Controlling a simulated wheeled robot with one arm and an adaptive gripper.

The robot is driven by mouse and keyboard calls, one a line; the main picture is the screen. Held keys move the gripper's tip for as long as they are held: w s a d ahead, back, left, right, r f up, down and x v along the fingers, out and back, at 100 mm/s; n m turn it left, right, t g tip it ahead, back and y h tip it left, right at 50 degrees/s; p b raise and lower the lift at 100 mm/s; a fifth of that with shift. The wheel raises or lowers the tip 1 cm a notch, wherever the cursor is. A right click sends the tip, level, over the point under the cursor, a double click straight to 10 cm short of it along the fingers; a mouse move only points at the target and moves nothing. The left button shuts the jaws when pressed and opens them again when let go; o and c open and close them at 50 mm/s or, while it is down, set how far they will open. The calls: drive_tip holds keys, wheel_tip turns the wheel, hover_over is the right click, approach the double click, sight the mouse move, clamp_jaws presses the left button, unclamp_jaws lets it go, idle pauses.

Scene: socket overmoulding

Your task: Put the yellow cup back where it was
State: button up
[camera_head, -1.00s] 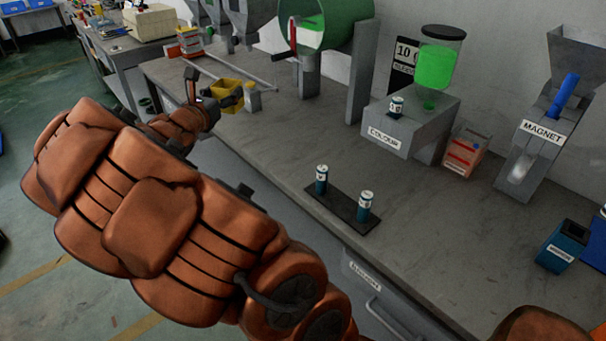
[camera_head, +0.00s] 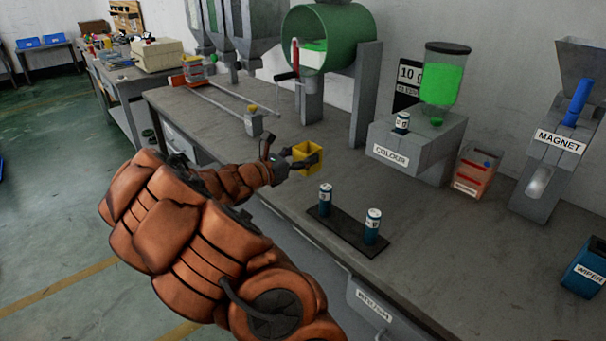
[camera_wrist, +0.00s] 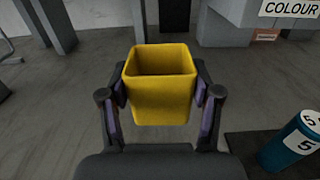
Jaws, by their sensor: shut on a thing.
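The yellow cup (camera_head: 308,157) is square-mouthed and upright. My gripper (camera_head: 291,164) is shut on it, over the grey bench (camera_head: 240,110). In the wrist view the yellow cup (camera_wrist: 161,98) sits between the two fingers of my gripper (camera_wrist: 160,100), one finger on each side wall. The part of its inside that shows looks empty. I cannot tell how far its base is above the bench.
A dark mat (camera_head: 347,234) with two blue-labelled cylinders (camera_head: 325,198) lies right of the cup. The COLOUR stand (camera_head: 420,143) is behind it. Bench between is clear.

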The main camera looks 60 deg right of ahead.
sight(299, 171)
drive_tip(key=shift+f, duration=2.3)
drive_tip(key=shift+f, duration=0.2)
drive_tip(key=o, duration=1.3)
drive_tip(key=shift+c, duration=0.2)
drive_tip(key=shift+r, duration=0.15)
drive_tip(key=shift+w+a, duration=0.1)
drive_tip(key=shift+a, duration=0.05)
drive_tip(key=v, duration=1.1)
drive_tip(key=shift+a, duration=0.35)
drive_tip(key=shift+r, duration=0.1)
